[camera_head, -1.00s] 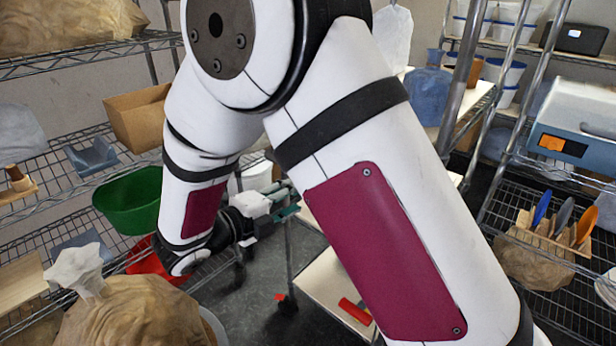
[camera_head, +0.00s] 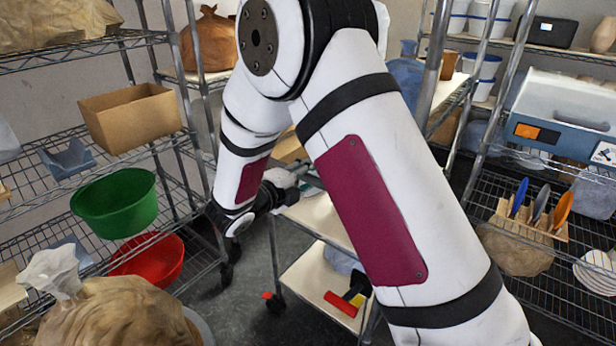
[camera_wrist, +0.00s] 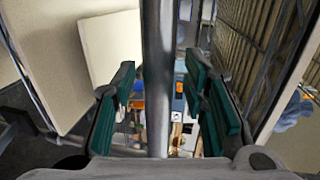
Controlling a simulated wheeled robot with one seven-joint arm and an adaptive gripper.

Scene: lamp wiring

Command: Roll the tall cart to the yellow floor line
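The tall cart has metal posts and cream shelves. Its lower shelf (camera_head: 305,278) shows in the head view, behind my arm, with red-tipped casters on the dark floor. My gripper (camera_head: 300,184) is at the cart's upper part, partly hidden by my arm. In the wrist view its green-padded fingers (camera_wrist: 160,78) stand apart on either side of a metal post (camera_wrist: 158,50), with gaps visible beside the post. Whether either pad touches it is unclear. I cannot make out a yellow floor line in either view.
A wire rack at left holds a cardboard box (camera_head: 130,118), a green bowl (camera_head: 116,204) and a red bowl (camera_head: 150,258). A rack at right holds a blue-and-white case (camera_head: 565,115). A wrapped brown bag (camera_head: 120,312) is close at front left. Dark floor (camera_head: 235,310) shows between.

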